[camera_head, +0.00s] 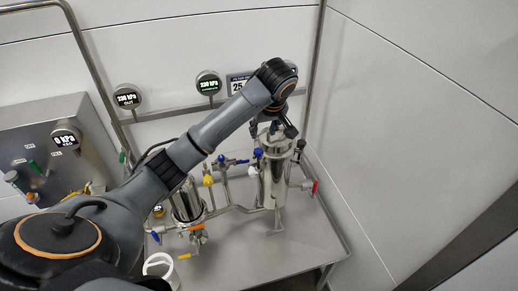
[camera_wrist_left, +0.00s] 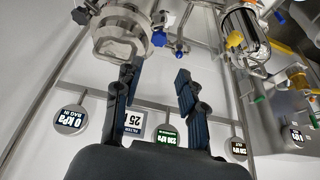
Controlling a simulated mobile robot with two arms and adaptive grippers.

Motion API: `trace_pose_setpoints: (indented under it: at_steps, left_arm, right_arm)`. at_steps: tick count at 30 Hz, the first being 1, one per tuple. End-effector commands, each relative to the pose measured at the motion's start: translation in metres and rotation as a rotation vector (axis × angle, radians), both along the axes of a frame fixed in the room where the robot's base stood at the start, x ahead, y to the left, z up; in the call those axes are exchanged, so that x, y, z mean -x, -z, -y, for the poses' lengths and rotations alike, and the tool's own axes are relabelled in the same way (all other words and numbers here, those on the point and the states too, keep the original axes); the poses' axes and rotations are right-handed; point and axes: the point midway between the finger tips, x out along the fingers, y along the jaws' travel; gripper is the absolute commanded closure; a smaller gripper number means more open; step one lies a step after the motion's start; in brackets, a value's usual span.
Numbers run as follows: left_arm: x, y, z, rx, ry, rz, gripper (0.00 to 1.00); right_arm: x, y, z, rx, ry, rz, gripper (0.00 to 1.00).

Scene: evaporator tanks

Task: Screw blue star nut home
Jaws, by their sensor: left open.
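My left gripper (camera_head: 272,128) is open and empty. Its fingers hang over the top of the tall steel tank (camera_head: 272,183) in the head view. In the left wrist view, the open gripper (camera_wrist_left: 156,71) has a clear gap between its fingertips. A blue knob, likely the star nut (camera_wrist_left: 159,39), sits at the side of the tank's round end (camera_wrist_left: 120,35), beyond the gap and apart from the fingers. In the head view a blue knob (camera_head: 257,153) shows at the tank's upper left; its star shape is too small to make out. My right gripper is not in view.
A shorter steel vessel (camera_head: 188,207) stands to the left, with pipes and coloured valve handles between. A red handle (camera_head: 315,187) sticks out right of the tall tank. Round gauges (camera_head: 208,83) line the wall behind.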

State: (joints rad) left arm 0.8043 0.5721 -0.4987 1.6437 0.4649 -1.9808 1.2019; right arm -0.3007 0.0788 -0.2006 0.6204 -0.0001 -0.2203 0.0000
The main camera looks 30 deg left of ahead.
Motion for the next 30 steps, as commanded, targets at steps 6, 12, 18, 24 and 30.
trace_pose_setpoints:
  at_steps: [6,12,18,24,30]
  left_arm:
    - [-0.006,0.027,-0.009,-0.001,-0.001,-0.006,0.59]
    - [-0.017,0.067,-0.022,-0.001,-0.001,-0.006,0.59]
    - [-0.027,0.102,-0.032,-0.002,0.002,-0.004,0.59]
    - [-0.033,0.121,-0.037,0.0,0.003,0.0,0.59]
    - [-0.034,0.126,-0.039,-0.001,0.004,0.001,0.59]
  right_arm:
    - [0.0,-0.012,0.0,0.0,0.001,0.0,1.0]
    - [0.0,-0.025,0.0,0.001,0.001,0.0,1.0]
    - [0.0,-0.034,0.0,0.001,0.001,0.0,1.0]
    - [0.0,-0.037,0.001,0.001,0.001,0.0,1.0]
    - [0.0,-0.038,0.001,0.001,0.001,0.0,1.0]
